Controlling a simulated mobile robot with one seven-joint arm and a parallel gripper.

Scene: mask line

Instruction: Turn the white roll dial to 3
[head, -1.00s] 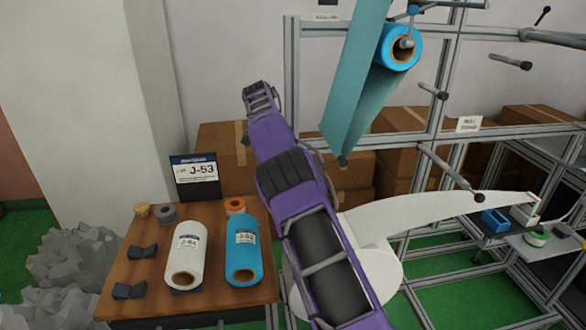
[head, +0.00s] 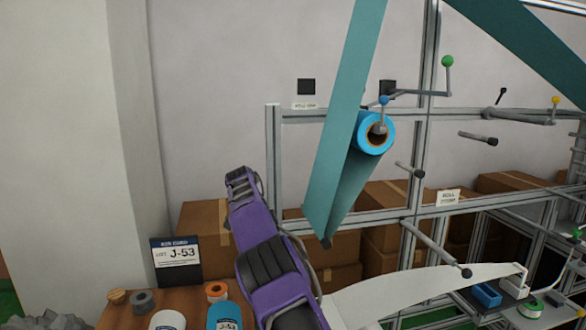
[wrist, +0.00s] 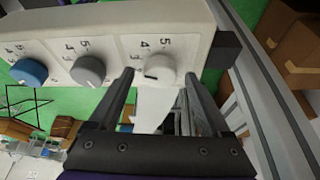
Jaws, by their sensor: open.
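The white roll dial (wrist: 159,68) shows in the wrist view at the right end of a pale dial panel (wrist: 105,20). It has a short dark mark on its face, and printed digits such as 4 and 5 stand beside it. I cannot tell which digit it is set to. My gripper (wrist: 159,82) is open, with one finger on each side of the white dial in the picture. I cannot tell whether either finger touches it. The panel and the fingers are not visible in the head view.
A grey dial (wrist: 88,71) and a blue dial (wrist: 29,72) sit left of the white one on the panel. A dark block (wrist: 225,50) is at its right end. In the head view, a metal frame (head: 275,160) carries a blue roll (head: 376,133) with hanging teal film (head: 345,120).

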